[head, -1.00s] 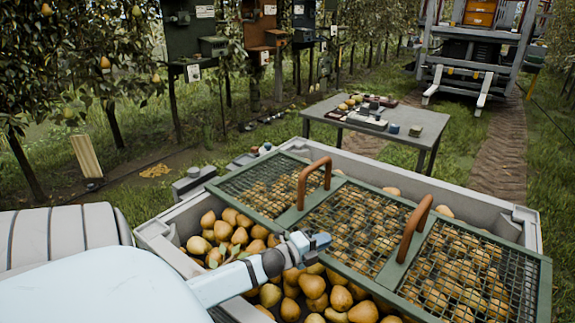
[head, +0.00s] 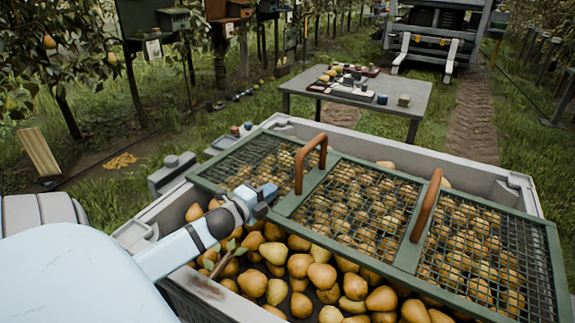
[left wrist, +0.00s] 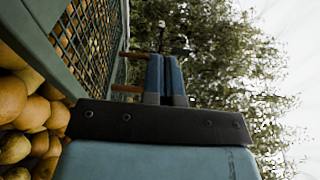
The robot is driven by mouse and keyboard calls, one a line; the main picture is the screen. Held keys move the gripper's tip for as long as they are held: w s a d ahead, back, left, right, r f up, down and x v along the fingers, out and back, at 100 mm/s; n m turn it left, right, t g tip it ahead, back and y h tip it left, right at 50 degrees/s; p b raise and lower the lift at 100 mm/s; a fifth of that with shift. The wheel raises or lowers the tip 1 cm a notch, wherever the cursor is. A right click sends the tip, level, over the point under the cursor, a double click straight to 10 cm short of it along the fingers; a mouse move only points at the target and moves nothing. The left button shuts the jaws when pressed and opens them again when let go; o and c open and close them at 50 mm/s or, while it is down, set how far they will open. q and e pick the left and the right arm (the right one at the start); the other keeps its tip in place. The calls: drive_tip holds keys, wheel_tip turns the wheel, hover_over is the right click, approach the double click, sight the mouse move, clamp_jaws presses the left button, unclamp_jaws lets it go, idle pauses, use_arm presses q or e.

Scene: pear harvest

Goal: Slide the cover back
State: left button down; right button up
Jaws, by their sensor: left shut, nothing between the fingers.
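The cover (head: 404,257) is a green frame with wire mesh and two brown arched handles. It lies slightly askew over the far part of a grey bin (head: 505,172) full of pears, leaving the near-left part uncovered. The left handle (head: 323,142) and right handle (head: 427,205) stand upright on its crossbars. My left gripper (head: 268,194) is shut and empty, just left of the left handle's foot, at the cover's near edge. In the left wrist view its fingers (left wrist: 165,75) are together, with the mesh cover (left wrist: 93,40) to the left. My right gripper is out of view.
Loose pears (head: 320,275) fill the uncovered part of the bin below my left arm. A grey table (head: 415,97) with small items stands behind the bin. A wooden board (head: 40,152) and trees are at the left. Grass lies around.

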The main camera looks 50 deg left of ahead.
use_arm(q)
drive_tip(key=b, duration=0.2)
approach(300, 163)
drive_tip(key=d, duration=0.3)
drive_tip(key=w+a, duration=0.1)
drive_tip(key=w, duration=0.1)
drive_tip(key=w+a+b, duration=0.1)
drive_tip(key=w, duration=0.1)
drive_tip(key=w+a+b, duration=0.1)
drive_tip(key=w, duration=0.2)
drive_tip(key=shift+a, duration=0.15)
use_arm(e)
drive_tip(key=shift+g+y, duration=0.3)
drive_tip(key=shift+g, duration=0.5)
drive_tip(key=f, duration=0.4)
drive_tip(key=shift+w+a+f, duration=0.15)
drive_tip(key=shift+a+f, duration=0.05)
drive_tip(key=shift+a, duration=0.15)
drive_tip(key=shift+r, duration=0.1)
use_arm(q)
drive_tip(key=shift+w+a+p, duration=0.55)
drive_tip(key=shift+w+a, duration=0.4)
drive_tip(key=shift+a, duration=0.2)
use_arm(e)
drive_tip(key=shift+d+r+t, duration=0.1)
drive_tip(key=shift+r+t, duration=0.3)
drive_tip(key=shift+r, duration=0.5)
